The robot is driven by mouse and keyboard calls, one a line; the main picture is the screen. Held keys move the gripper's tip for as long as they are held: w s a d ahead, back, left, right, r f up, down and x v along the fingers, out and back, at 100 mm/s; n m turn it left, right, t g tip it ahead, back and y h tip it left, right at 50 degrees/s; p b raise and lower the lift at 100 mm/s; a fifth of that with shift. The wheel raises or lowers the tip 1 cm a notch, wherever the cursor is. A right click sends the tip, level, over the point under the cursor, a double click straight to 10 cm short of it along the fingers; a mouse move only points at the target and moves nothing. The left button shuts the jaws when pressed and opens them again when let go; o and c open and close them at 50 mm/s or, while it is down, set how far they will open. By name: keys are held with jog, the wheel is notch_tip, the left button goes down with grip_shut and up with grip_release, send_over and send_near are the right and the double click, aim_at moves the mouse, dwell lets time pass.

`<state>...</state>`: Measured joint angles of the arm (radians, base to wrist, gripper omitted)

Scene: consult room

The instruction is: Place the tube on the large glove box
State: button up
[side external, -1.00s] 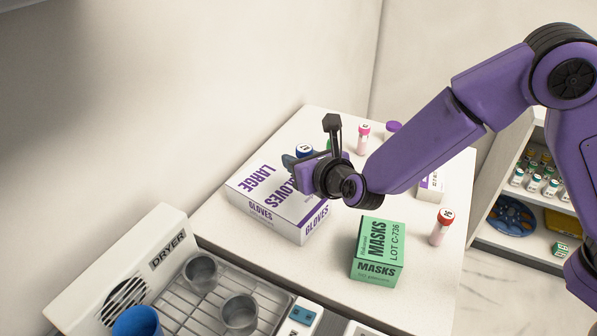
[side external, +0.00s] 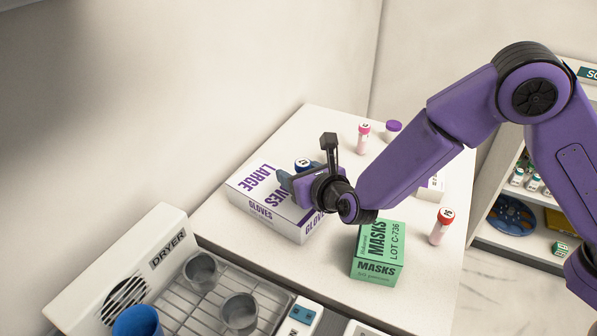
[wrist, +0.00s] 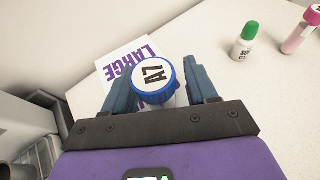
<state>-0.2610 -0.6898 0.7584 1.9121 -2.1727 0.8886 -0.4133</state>
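The large glove box (side external: 262,222) is white with purple lettering and lies flat on the table below my gripper. The tube's lower end is hidden, so I cannot tell whether it touches the box top.
A green masks box (side external: 377,268) and a red-capped tube (side external: 440,226) stand to the right. A pink-capped tube (side external: 362,137) and a purple-lidded container (side external: 392,128) stand behind. A green-capped bottle (wrist: 243,45) shows in the wrist view. The dryer (side external: 170,250) is front left.

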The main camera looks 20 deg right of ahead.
jog(key=shift+r, duration=0.1)
jog(key=shift+s+r, duration=0.2)
jog(key=shift+s, duration=0.1)
jog(key=v, duration=1.1)
jog(key=shift+s, duration=0.2)
jog(key=shift+d+r, duration=0.1)
jog(key=s+d+m+g+h, duration=0.2)
jog(key=d+m, duration=0.3)
jog(key=d, duration=0.2)
jog(key=s+d+m+g+h, duration=0.2)
jog(key=d+m, duration=0.3)
jog(key=d, duration=0.3)
jog(key=s+d+r+m+g+h, duration=0.1)
jog(key=s+d+m+g+h, duration=0.1)
jog(key=d+m, duration=0.3)
jog(key=shift+s+d, duration=0.25)
jog(key=shift+d, duration=1.05)
jog(key=s+d+m+g+y, duration=0.2)
jog(key=s+m, duration=0.3)
jog(key=s, duration=0.4)
jog(key=s+d+m+g+y, duration=0.1)
jog(key=s+d+m+g, duration=0.3)
jog(key=s, duration=0.5)
jog(key=shift+s+d+m+g+y, duration=0.2)
jog(key=shift+d+m+g+y, duration=0.2)
jog(key=shift+m+g, duration=0.35)
